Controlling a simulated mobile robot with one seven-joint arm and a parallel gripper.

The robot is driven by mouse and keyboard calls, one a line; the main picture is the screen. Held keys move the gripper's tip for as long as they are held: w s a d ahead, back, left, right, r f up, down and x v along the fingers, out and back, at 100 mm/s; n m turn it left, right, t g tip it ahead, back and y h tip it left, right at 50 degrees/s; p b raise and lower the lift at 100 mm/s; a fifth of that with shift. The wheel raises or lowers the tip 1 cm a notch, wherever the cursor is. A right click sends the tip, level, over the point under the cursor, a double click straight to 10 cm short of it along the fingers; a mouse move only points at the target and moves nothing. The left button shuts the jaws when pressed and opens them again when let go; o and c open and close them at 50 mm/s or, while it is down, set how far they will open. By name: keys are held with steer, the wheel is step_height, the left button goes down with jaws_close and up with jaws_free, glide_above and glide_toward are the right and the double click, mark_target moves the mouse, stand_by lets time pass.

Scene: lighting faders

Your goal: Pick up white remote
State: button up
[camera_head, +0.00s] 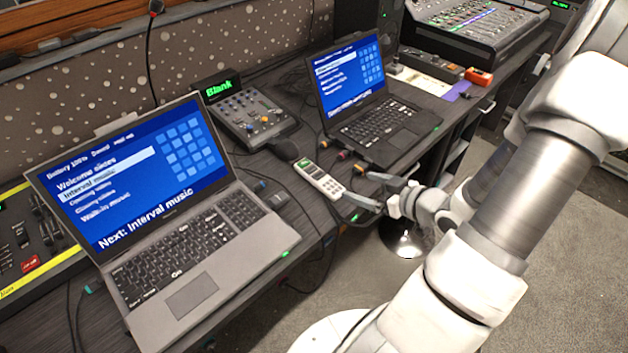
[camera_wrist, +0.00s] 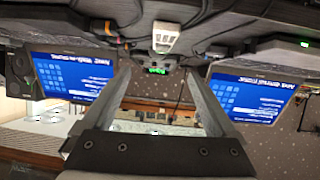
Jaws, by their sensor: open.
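The white remote (camera_head: 318,179) lies on the dark desk between the two laptops, near the desk's front edge. It also shows in the wrist view (camera_wrist: 166,38), upside down, beyond the fingertips and roughly centred between them. My gripper (camera_head: 354,183) is open and empty, just right of the remote at the desk's front edge. Its two spread fingers frame the lower part of the wrist view (camera_wrist: 160,66). I see no contact between the fingers and the remote.
A large laptop (camera_head: 190,250) stands left of the remote and a smaller laptop (camera_head: 385,127) right of it. A small mixer (camera_head: 250,118) with a "Blank" display sits behind. A dark mouse-like object (camera_head: 278,201) and cables lie close to the remote. Open floor lies in front of the desk.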

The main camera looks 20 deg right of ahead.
steer(key=b, duration=0.3)
glide_toward(319, 174)
steer(key=shift+t, duration=0.3)
steer(key=x, duration=0.5)
steer(key=shift+a+f, duration=0.1)
steer(key=shift+a, duration=0.1)
steer(key=b+x, duration=0.1)
steer(key=x, duration=0.1)
steer(key=b+x, duration=0.1)
steer(key=x, duration=0.2)
steer(key=shift+f, duration=0.35)
steer(key=c, duration=1.4)
jaws_close()
steer(key=shift+r, duration=0.15)
